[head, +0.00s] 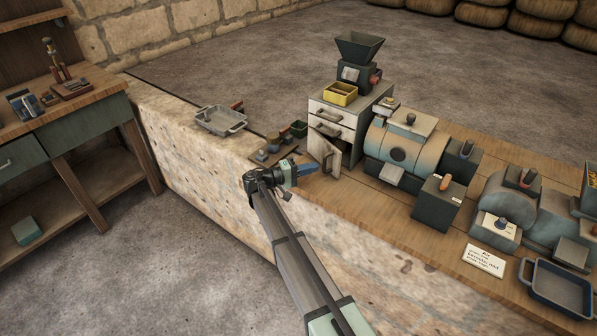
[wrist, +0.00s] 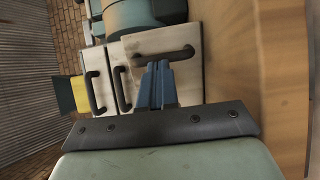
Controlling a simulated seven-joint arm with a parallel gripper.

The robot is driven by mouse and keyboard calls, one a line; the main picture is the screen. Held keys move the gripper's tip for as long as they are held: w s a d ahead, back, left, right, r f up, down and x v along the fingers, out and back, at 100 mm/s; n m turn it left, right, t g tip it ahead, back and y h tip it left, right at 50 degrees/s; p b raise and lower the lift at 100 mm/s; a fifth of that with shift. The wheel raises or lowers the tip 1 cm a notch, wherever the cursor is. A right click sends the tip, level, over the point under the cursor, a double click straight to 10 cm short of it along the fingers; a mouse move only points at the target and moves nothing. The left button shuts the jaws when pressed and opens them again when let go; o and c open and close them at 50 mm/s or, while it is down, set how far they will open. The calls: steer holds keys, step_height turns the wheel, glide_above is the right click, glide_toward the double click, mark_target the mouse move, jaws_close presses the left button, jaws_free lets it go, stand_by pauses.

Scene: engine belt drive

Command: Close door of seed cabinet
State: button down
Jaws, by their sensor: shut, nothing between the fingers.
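The seed cabinet (head: 357,117) is a small pale cabinet on the wooden bench, with drawers above and a door (head: 334,159) below. The door stands partly open, swung out to the front, with a dark gap beside it. In the wrist view, the door (wrist: 187,76) and its dark handle (wrist: 165,57) are straight ahead. My gripper (head: 314,168) has blue fingers, shut and empty, just left of the door in the head view. In the wrist view, the fingertips (wrist: 157,66) overlap the door near its handle; I cannot tell whether they touch it.
A dark hopper grinder (head: 358,62) and a yellow tray (head: 340,93) sit on top of the cabinet. Small pots (head: 299,129) and a grey pan (head: 219,120) lie to the left.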

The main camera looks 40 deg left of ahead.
mark_target(334, 162)
steer(key=shift+x, duration=0.85)
steer(key=shift+d, duration=0.1)
steer(key=shift+w+d+y, duration=0.2)
steer(key=shift+d+y, duration=0.05)
steer(key=shift+y, duration=0.05)
steer(key=shift+w+d+n+t+y, duration=0.35)
steer(key=shift+w+d+n+y, duration=0.25)
steer(key=shift+w, duration=0.2)
steer(key=shift+w+d+n+t+y, duration=0.3)
steer(key=shift+w+d+n+y, duration=0.15)
steer(key=shift+w+y, duration=0.3)
steer(key=shift+w+d+n+t+y, duration=0.35)
steer(key=shift+w+d+n+y, duration=0.15)
steer(key=shift+w, duration=0.4)
steer(key=d+v, duration=0.1)
steer(key=v, duration=1.3)
steer(key=shift+s+d, duration=0.15)
steer(key=shift+s, duration=0.25)
